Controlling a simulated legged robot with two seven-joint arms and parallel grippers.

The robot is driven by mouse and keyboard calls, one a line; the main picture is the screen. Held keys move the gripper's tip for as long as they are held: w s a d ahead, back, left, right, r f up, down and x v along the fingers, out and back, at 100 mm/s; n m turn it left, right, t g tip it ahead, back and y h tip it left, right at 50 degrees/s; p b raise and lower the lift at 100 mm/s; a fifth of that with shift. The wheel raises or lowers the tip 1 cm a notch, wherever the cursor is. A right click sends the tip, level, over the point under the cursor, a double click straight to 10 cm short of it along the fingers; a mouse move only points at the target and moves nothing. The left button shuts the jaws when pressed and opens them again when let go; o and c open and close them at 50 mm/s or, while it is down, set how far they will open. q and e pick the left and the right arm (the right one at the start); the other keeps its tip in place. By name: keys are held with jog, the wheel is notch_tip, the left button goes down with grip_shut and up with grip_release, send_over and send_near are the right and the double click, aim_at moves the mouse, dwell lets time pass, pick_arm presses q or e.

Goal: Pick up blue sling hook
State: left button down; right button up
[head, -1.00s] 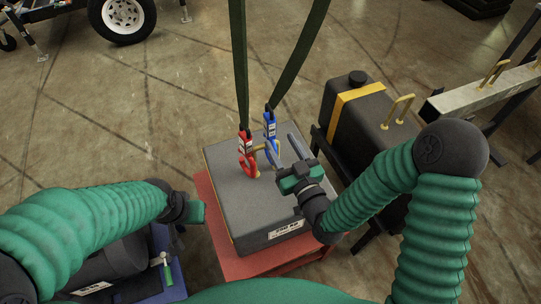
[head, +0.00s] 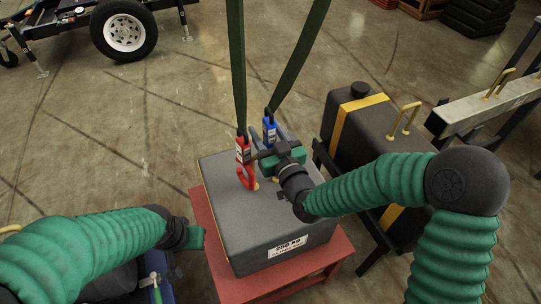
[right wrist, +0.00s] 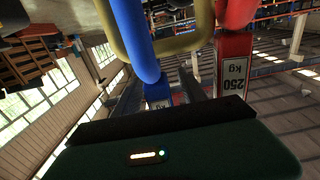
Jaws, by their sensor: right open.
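The blue sling hook (head: 269,131) hangs upright from a dark green strap above the grey weight block (head: 225,205). The red sling hook (head: 244,160) hangs just left of it. My right gripper (head: 263,143) is open at the blue hook, partly covering its lower part. In the right wrist view, the blue hook (right wrist: 138,38) curves down in front, and its block (right wrist: 158,92) shows between the fingers; contact cannot be told. The red hook's block (right wrist: 234,65), marked 250 kg, is just right of them. My left gripper (head: 190,238) is low at left, its jaws unclear.
The grey block sits on a red stand (head: 207,227). A black tank (head: 345,130) with a yellow band and handle stands at right. Two straps (head: 237,70) run up from the hooks. A yellow lifting ring (right wrist: 180,42) shows close by.

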grip_shut()
jog(key=shift+r, duration=0.15)
dwell(0.4)
